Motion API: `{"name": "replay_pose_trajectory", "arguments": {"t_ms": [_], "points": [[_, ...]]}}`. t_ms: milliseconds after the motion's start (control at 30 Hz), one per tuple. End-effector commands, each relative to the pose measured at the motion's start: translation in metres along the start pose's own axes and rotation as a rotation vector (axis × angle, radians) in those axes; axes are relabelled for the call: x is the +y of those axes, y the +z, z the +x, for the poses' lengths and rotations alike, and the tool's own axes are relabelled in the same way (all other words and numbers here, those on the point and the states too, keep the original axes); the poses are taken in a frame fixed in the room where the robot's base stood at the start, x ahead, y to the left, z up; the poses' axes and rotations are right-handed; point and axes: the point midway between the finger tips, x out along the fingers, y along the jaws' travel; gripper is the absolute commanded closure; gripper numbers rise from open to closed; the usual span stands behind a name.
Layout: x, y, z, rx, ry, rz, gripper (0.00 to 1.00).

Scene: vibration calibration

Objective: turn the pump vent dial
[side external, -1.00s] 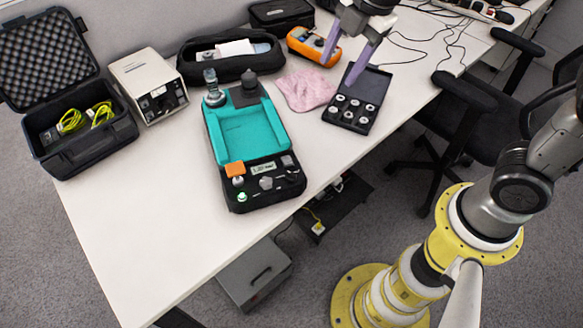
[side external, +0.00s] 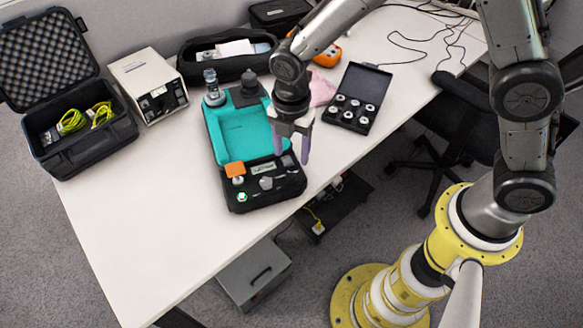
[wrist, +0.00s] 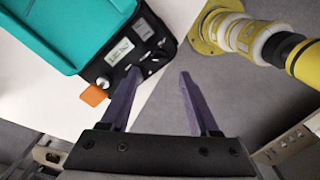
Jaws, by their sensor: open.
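The teal and black calibrator unit (side external: 235,135) lies on the table, its black control panel toward the table's front edge. The panel carries a grey faceted knob (side external: 266,183), a small display (side external: 263,168), an orange block (side external: 235,169) and a green-lit button (side external: 242,197). Labels are too small to read, so I cannot confirm which control is the pump vent dial. My gripper (side external: 291,156) is open and empty above the panel's right side, fingers pointing down. In the wrist view, the fingers (wrist: 160,76) are apart; the left one overlaps the panel (wrist: 130,50) and hides part of it.
An open black case with several silver pieces (side external: 352,97) and a pink cloth (side external: 322,90) lie to the right. A beige box (side external: 148,82) and an open foam-lined case (side external: 75,140) stand at left. The table's front left (side external: 150,240) is clear.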

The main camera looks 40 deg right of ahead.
Motion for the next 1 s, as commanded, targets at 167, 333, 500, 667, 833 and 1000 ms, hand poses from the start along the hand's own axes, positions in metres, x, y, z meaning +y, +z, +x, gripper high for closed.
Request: {"name": "replay_pose_trajectory", "arguments": {"t_ms": [167,333,500,667,833,1000], "points": [[-0.001,0.0,0.036,0.0,-0.005,0.001,0.38],[0.0,0.0,0.058,0.0,-0.002,0.001,0.38],[0.0,0.0,0.069,0.0,0.0,0.001,0.38],[0.0,0.0,0.071,0.0,0.001,0.001,0.38],[0.0,0.0,0.071,0.0,0.001,0.001,0.42],[0.0,0.0,0.07,0.0,0.001,0.0,0.72]]}}
